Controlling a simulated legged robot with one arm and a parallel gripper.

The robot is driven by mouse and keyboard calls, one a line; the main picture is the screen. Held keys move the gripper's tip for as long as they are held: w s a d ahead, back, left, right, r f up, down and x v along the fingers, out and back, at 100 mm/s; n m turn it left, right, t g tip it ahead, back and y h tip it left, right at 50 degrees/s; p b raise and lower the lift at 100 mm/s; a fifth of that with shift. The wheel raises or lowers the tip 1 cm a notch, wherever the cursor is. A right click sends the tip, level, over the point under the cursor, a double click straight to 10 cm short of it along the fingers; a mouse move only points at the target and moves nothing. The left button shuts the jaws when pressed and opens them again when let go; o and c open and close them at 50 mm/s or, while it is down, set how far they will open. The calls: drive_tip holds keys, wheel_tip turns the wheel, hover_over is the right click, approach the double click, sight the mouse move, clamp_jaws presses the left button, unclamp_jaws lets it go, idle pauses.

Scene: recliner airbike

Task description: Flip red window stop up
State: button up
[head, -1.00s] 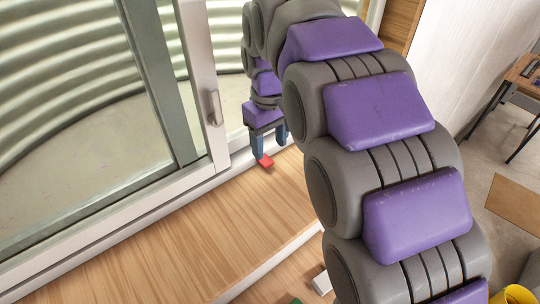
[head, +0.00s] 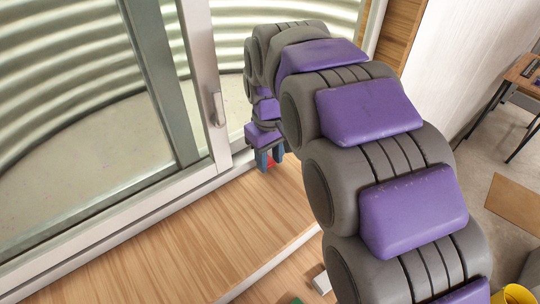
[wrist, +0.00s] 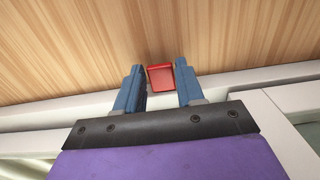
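The red window stop (wrist: 161,77) shows in the wrist view as a small red block with a raised rim, at the edge of the wooden floor by the white window track. In the head view only a small bit of the red stop (head: 271,163) shows between my fingers. My gripper (wrist: 160,75) points down at it with its two blue fingers apart, one on each side of the stop. In the head view my gripper (head: 270,160) is low beside the door frame. I cannot tell whether the fingers touch the stop, and its tilt is unclear.
A sliding glass door (head: 90,110) with a white frame and handle (head: 218,108) stands left of my gripper. The wooden floor (head: 200,225) in front is clear. A white wall (head: 450,60) and a yellow object (head: 515,294) are on the right.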

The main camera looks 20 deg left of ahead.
drive_tip(key=c, duration=0.6)
drive_tip(key=shift+c, duration=0.2)
drive_tip(key=shift+w+r+h+p, duration=0.1)
drive_tip(key=shift+h+p, duration=0.2)
drive_tip(key=shift+p, duration=0.05)
drive_tip(key=shift+a+r+g+h+p, duration=0.15)
drive_tip(key=shift+a+g+h+p, duration=0.05)
drive_tip(key=shift+g+h+p, duration=0.2)
drive_tip(key=o, duration=0.7)
drive_tip(key=shift+d, duration=0.1)
drive_tip(key=o, duration=0.3)
drive_tip(key=shift+d, duration=0.2)
drive_tip(key=shift+o, duration=0.3)
